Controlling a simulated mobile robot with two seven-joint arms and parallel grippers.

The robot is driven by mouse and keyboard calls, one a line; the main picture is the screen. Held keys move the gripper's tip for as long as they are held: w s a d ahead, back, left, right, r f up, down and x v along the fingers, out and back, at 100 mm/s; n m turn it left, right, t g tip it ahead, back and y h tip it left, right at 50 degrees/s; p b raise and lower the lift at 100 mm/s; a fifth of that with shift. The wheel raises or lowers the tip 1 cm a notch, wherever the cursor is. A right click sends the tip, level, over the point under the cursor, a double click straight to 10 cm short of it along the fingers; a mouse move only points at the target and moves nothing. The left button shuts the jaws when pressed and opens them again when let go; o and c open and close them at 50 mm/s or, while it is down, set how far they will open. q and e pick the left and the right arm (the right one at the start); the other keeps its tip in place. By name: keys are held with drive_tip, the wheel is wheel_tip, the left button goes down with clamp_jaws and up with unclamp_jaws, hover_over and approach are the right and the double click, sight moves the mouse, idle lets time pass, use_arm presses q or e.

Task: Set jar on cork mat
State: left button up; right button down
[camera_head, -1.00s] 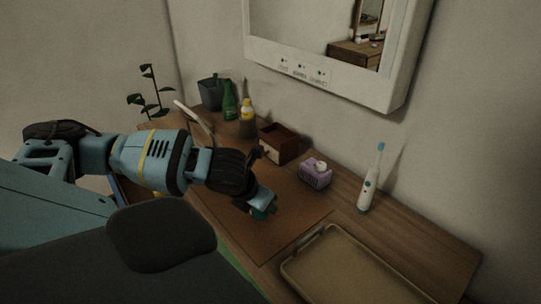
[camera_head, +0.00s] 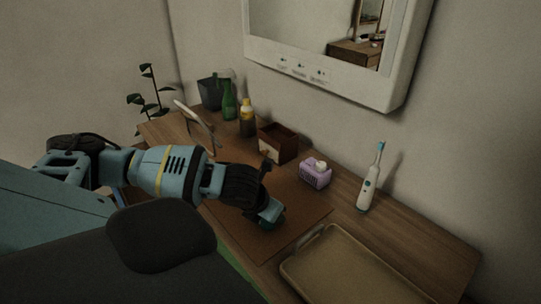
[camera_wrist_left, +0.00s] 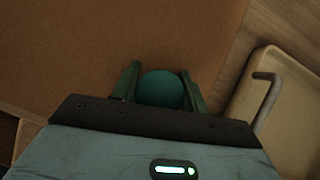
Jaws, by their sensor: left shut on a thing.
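A teal jar with a round top (camera_wrist_left: 160,89) sits between the two fingers of my left gripper (camera_wrist_left: 161,88) in the left wrist view. The gripper is shut on it. In the head view my left gripper (camera_head: 269,214) is low over the brown cork mat (camera_head: 297,211), and only a sliver of the jar (camera_head: 267,226) shows below it. The mat also fills much of the left wrist view (camera_wrist_left: 70,50). I cannot tell whether the jar touches the mat. My right gripper is not in view.
A tan tray (camera_head: 345,270) lies right of the mat. Behind the mat stand a purple basket (camera_head: 315,176), a brown box (camera_head: 279,145), a yellow-capped bottle (camera_head: 247,120) and a green bottle (camera_head: 228,103). An electric toothbrush (camera_head: 369,185) stands at the right. The mat's middle is bare.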

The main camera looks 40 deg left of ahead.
use_arm(q)
drive_tip(key=shift+f, duration=0.1)
drive_tip(key=o, duration=1)
drive_tip(key=shift+o, duration=0.2)
drive_tip(key=p+v, duration=0.1)
drive_tip(key=v, duration=1.1)
drive_tip(key=shift+p, duration=0.35)
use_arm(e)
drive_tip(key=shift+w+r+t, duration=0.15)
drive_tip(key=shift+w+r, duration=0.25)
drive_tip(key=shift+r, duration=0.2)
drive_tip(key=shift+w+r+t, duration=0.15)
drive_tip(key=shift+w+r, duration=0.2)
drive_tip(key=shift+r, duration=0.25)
